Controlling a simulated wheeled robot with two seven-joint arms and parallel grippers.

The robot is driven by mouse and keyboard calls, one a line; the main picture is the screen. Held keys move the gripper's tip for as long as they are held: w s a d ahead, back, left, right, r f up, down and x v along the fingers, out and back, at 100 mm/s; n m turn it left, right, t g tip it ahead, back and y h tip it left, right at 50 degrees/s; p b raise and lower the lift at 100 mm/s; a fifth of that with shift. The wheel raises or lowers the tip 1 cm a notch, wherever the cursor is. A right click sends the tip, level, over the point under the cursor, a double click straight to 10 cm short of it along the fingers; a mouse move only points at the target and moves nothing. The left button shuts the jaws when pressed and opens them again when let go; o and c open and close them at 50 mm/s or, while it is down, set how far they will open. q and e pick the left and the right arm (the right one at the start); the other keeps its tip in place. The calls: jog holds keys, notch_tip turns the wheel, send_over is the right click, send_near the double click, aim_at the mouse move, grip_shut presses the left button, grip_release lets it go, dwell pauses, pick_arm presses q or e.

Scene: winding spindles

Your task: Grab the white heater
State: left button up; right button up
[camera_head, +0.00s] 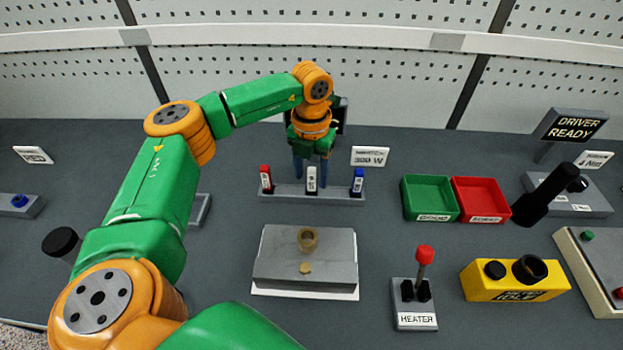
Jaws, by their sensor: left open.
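The white heater (311,178) stands upright in the middle of a grey rack (285,193). A red heater (265,178) stands to its left and a blue heater (358,181) to its right in the same rack. My left gripper (310,170) points down at the white heater, with its dark fingers apart, one on each side as seen from here. I cannot tell whether the fingers are level with the heater or a little behind it. No touch shows. My right gripper is not in view.
A grey block (280,262) with a small brass piece lies in front of the rack. Green (430,191) and red (481,194) bins stand to the right. A heater lever box (415,312) and a yellow box (515,285) stand nearer. A label sign (370,156) stands behind the blue heater.

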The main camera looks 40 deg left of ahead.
pick_arm(q)
jog(key=shift+w+f, duration=0.1)
grip_shut()
